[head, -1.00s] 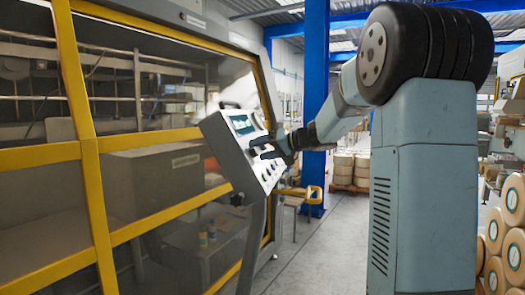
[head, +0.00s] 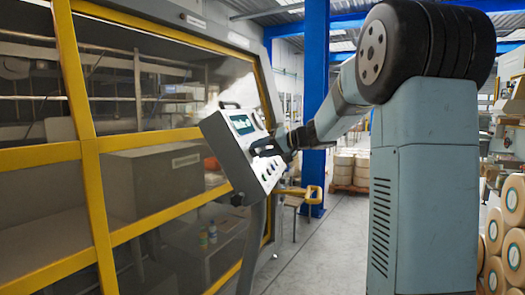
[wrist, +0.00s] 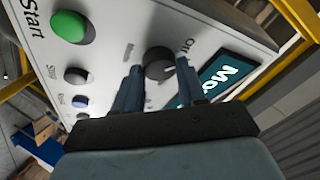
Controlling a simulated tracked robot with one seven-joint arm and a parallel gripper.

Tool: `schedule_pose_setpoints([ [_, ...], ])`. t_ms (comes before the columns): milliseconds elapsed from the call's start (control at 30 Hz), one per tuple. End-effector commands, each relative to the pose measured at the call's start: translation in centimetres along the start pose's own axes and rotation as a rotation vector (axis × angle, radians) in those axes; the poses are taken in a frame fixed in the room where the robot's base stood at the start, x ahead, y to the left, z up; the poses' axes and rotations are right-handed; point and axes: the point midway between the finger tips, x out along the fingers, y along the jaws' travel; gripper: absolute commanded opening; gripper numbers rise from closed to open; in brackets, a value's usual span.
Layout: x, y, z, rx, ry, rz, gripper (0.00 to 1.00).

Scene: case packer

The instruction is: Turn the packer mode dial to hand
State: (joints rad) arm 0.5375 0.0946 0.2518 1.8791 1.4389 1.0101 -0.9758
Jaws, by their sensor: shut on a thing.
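The mode dial (wrist: 159,62) is a round dark knob on the pale control panel (wrist: 112,32), with a small light mark at its lower right edge in the wrist view. My gripper (wrist: 158,66) is shut on it, one finger on each side. The dial itself is hidden there.
A green Start button (wrist: 70,27), a black button (wrist: 76,75) and a blue button (wrist: 82,102) sit left of my gripper. A dark display (wrist: 217,80) lies close to the right finger. Yellow-framed machine doors (head: 88,140) stand left of the panel. The aisle floor (head: 315,250) is clear.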

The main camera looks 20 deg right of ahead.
Motion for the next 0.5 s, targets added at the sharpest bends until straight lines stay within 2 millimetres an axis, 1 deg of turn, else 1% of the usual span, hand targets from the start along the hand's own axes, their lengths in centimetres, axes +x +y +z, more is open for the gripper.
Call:
schedule_pose_setpoints([
  [500, 0.01, -0.06, 0.04, 0.406, 0.021, 0.139, 0.1],
])
